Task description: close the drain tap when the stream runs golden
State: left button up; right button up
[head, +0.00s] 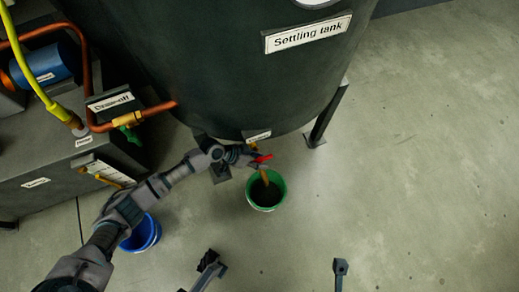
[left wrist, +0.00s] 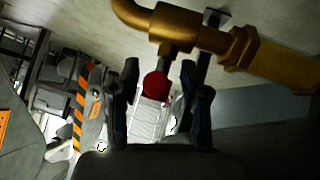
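The drain tap's red handle (head: 262,158) sits low under the front of the settling tank (head: 225,80). A brownish-tan stream (head: 265,177) falls from the tap into a green bucket (head: 279,187) with dark contents. My left gripper (head: 236,154) is at the tap, just left of the red handle. In the left wrist view the handle's red end (left wrist: 156,85) lies between the two spread fingers (left wrist: 163,100), below the brass tap pipe (left wrist: 200,40). A gap shows on the right finger's side; contact on the left is unclear.
A blue bucket (head: 146,236) stands on the floor beside my left arm. A tank leg (head: 326,118) is right of the tap. Copper pipes with a green-handled valve (head: 130,134) and a grey cabinet (head: 45,190) are at left. The floor at right is clear.

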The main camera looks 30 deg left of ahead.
pick_arm(q)
jog(key=shift+r, duration=0.15)
jog(key=v, duration=1.1)
jog(key=shift+s+a+r, duration=0.15)
jog(key=shift+a+r, duration=0.05)
jog(key=shift+a, duration=0.1)
